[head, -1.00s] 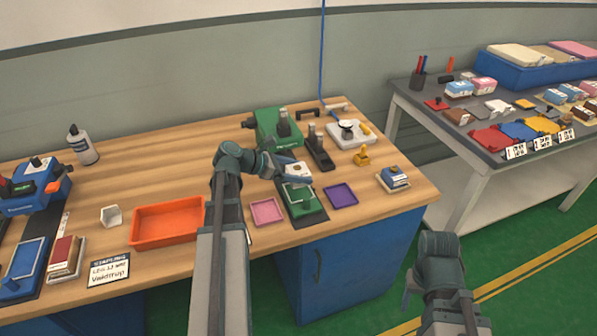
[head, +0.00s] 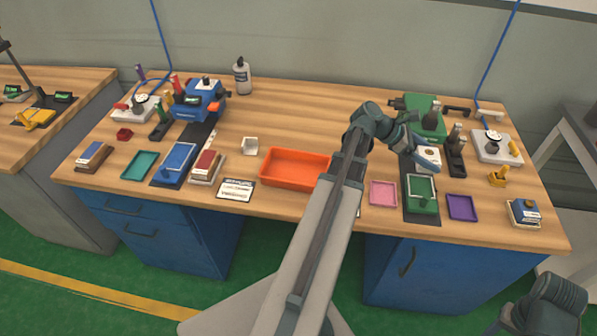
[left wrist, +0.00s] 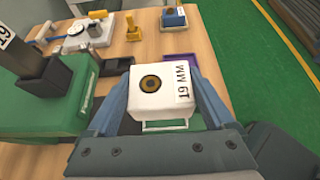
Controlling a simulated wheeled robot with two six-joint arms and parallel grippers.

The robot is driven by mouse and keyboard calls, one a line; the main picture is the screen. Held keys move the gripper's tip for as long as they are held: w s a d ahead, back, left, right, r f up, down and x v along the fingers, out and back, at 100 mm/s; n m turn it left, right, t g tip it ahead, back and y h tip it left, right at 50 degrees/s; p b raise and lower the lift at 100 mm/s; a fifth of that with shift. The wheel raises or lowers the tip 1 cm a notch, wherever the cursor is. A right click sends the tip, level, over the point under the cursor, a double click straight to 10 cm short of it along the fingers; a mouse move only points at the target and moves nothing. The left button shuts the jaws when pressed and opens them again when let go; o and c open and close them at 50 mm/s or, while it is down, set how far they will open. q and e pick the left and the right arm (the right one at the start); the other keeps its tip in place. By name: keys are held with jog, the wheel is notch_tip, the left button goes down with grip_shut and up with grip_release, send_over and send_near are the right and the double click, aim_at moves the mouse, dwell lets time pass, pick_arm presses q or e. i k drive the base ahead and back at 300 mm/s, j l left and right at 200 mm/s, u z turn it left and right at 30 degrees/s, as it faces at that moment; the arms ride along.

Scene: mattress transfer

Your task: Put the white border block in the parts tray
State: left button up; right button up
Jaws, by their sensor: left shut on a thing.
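My left gripper (head: 430,160) is shut on a white block (head: 432,153). In the left wrist view, the block (left wrist: 163,91) sits between the two blue-grey fingers (left wrist: 165,95). It has a dark round hole with a yellow ring and a "19 MM" label. In the head view it is held near the green fixture (head: 421,205) at the right of the bench. An empty orange tray (head: 297,169), likely the parts tray, lies left of the gripper, partly covered by my left arm. My right arm shows at the lower right; its fingertips are not visible.
A small white angled piece (head: 250,145) stands left of the orange tray. A pink tray (head: 383,193) and a purple tray (head: 461,207) flank the green fixture. A green machine (head: 423,115) stands behind. A label card (head: 236,190) lies at the front edge.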

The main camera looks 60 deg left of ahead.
aim_at(282, 172)
jog(key=k+j, duration=0.5)
jog(key=j, duration=0.15)
jog(key=k+j, duration=0.5)
jog(key=j, duration=0.2)
